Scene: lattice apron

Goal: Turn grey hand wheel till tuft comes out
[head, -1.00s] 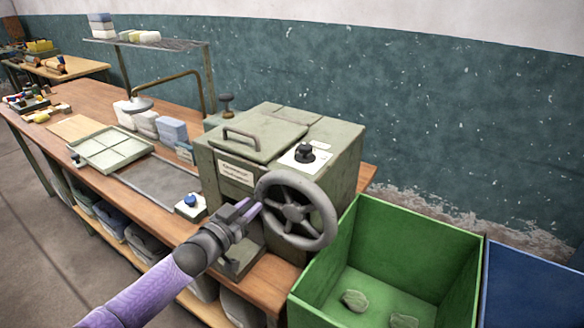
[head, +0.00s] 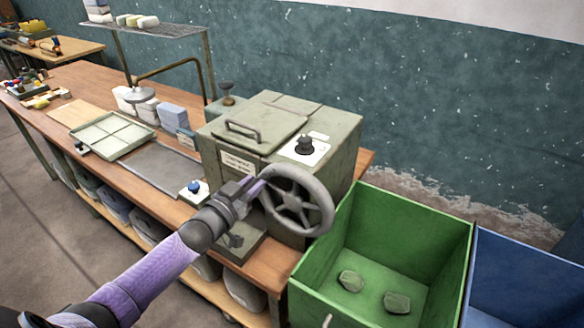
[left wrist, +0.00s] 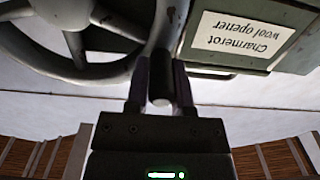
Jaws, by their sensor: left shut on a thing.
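The grey hand wheel (head: 325,216) stands upright on the front right side of a grey-green machine (head: 335,160). My left gripper (head: 257,188) is at the left side of the wheel's rim. A label there reads "Charmerot wool opener" (left wrist: 240,35), upside down. No tuft shows clearly at the machine's low front opening, which my arm partly hides. My right gripper is not in view.
A green bin (head: 462,235) with two grey-green lumps (head: 350,281) stands right of the machine, beside a blue bin (head: 520,255).

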